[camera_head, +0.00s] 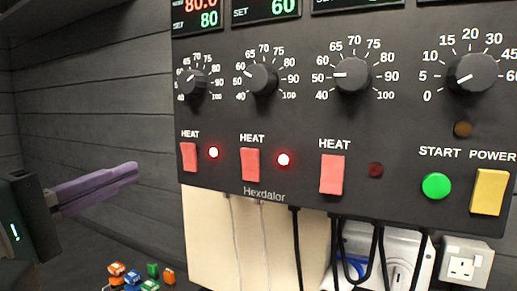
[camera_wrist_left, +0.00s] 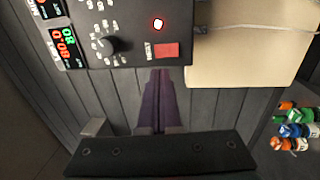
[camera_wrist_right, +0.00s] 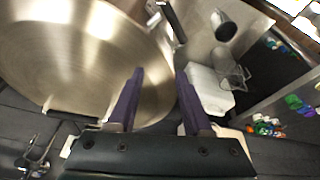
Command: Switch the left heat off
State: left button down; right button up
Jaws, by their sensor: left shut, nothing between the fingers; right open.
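The left heat switch (camera_head: 189,157) is a red rocker at the lower left of the black control panel (camera_head: 215,125). The red lamp (camera_head: 213,152) beside it is lit. My left gripper (camera_head: 136,171) is shut and empty, to the left of the switch and apart from it. In the left wrist view, the shut fingers (camera_wrist_left: 161,74) point toward the panel's edge, close to the red switch (camera_wrist_left: 166,50) and its lit lamp (camera_wrist_left: 158,23). My right gripper (camera_wrist_right: 160,88) is open and empty over a large steel pot (camera_wrist_right: 75,50).
The middle heat switch (camera_head: 250,164) has a lit lamp (camera_head: 283,160); the right heat switch (camera_head: 332,174) has a dark lamp (camera_head: 376,170). Knobs sit above. A green start button (camera_head: 436,186) and yellow power switch (camera_head: 489,192) are at right. Small coloured bottles (camera_head: 133,276) stand below.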

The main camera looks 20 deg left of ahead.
aim_at(185, 150)
pick_arm(q)
jog(key=w, duration=0.6)
jog(key=w+r, duration=0.1)
jog(key=w, duration=0.1)
jog(key=shift+w+d+b, duration=0.3)
jog(key=shift+w+d, duration=0.05)
jog(key=shift+w, duration=0.05)
